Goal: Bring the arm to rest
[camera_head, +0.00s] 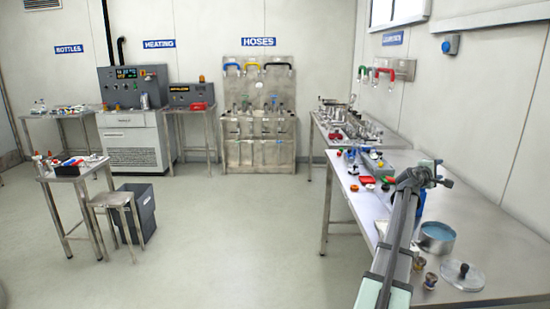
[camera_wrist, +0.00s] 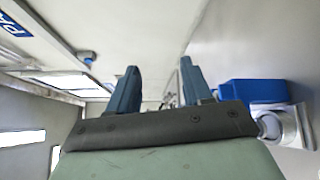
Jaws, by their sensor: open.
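My arm reaches forward from the bottom of the head view over the right-hand table. My gripper (camera_head: 440,175) is at its far end, above that table, small and hard to make out there. In the wrist view my gripper (camera_wrist: 160,85) shows its two blue fingers standing apart with nothing between them. The wrist view looks along a wall and up toward the ceiling, so no table surface under the fingers can be made out.
The right-hand table (camera_head: 490,240) holds a pot of blue liquid (camera_head: 436,236), a lid (camera_head: 462,274) and several small coloured parts. A blue object (camera_wrist: 252,93) shows right of the fingers in the wrist view. The floor (camera_head: 250,230) left of the table is clear.

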